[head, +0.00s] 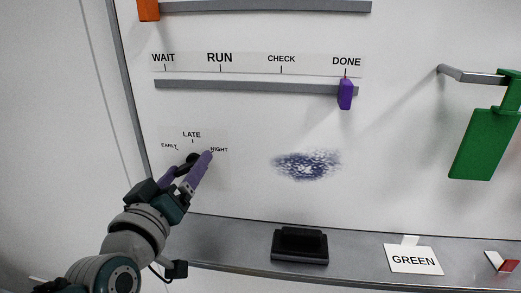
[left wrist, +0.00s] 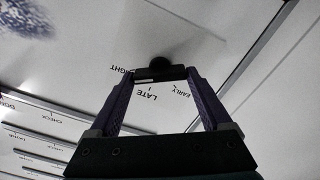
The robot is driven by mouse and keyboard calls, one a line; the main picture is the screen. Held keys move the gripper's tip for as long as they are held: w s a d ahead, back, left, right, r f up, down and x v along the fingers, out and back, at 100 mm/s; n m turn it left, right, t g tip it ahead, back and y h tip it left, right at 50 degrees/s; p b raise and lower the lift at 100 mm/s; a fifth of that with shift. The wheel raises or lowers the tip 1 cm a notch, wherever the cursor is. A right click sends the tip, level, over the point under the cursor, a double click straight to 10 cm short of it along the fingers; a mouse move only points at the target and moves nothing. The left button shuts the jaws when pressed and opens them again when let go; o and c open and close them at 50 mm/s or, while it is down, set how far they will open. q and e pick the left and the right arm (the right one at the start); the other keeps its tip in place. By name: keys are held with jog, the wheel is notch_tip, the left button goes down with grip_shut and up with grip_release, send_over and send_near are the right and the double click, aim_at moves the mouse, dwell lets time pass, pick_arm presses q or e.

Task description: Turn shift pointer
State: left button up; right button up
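The shift pointer (head: 190,159) is a small dark piece on the white board, below the labels EARLY, LATE and NIGHT. In the left wrist view its dark bar (left wrist: 160,74) spans the gap between the fingertips, with a round black part just behind. My left gripper (head: 187,166) has purple fingers, one on each side of the pointer, and appears shut on it. It also shows in the left wrist view (left wrist: 162,75). The fingers cover part of the pointer, so I cannot tell which label it points at. My right gripper is out of view.
A purple slider (head: 345,94) sits under DONE on a grey rail (head: 250,86). A blue ink smudge (head: 306,165) marks the board. A black eraser-like block (head: 300,244) and a GREEN card (head: 413,259) are on the ledge (head: 350,262). A green plate (head: 484,143) hangs at right.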

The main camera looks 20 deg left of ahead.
pick_arm(q)
jog(key=shift+o, duration=1.1)
jog(key=shift+s, duration=0.1)
jog(key=b+v, duration=0.1)
jog(key=v, duration=0.8)
jog(key=shift+s+b, duration=0.35)
jog(key=shift+s, duration=0.05)
jog(key=shift+d, duration=0.1)
